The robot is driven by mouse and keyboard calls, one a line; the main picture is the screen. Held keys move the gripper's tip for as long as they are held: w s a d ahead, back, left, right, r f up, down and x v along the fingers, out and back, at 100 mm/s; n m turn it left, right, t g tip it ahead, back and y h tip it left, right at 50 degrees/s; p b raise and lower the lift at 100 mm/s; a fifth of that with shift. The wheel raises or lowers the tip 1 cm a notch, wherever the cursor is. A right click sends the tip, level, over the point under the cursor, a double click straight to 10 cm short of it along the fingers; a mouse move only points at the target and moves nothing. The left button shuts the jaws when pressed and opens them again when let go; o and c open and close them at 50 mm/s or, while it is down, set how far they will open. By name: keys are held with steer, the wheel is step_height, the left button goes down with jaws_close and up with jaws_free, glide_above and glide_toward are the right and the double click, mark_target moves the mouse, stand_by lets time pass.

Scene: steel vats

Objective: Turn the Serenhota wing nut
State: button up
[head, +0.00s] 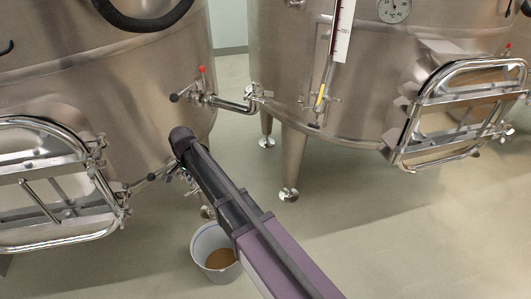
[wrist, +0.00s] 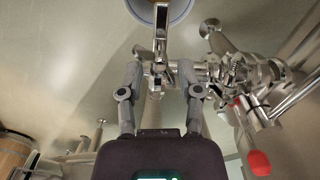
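My gripper (wrist: 160,66) is open in the wrist view, its two grey fingers standing apart. Between them is a small shiny metal fitting (wrist: 156,82), with gaps visible on both sides; it looks like the wing nut of a clamp, but I cannot read any label. A steel valve and clamp assembly (wrist: 228,68) runs from there to the right. In the head view my dark gripper end (head: 186,177) is beside the lower fittings of the left vat (head: 150,80). My own arm hides most of the fingers and the nut there.
A white bucket (head: 203,244) with brown contents stands on the floor below my arm. A red-tipped valve (head: 202,70) and pipe (head: 235,106) are above. An open-framed hatch (head: 55,185) is at left. The right vat (head: 300,60) stands behind; floor at lower right is clear.

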steer(key=shift+m, duration=0.6)
step_height(320, 180, up, 14)
steer(key=p, duration=1.4)
steer(key=s+d+r+m+p, duration=0.1)
steer(key=s+d, duration=0.2)
steer(key=d, duration=2.2)
steer(key=shift+s+d+m, duration=0.15)
steer(key=shift+s+m, duration=0.05)
steer(key=shift+m, duration=0.2)
steer(key=shift+r, duration=0.1)
steer(key=shift+d, duration=0.15)
steer(key=s+d+n, duration=0.4)
steer(key=d, duration=0.3)
steer(key=s+d+n, duration=0.4)
steer(key=d+n, duration=0.1)
steer(key=d, duration=0.3)
steer(key=shift+s, duration=0.3)
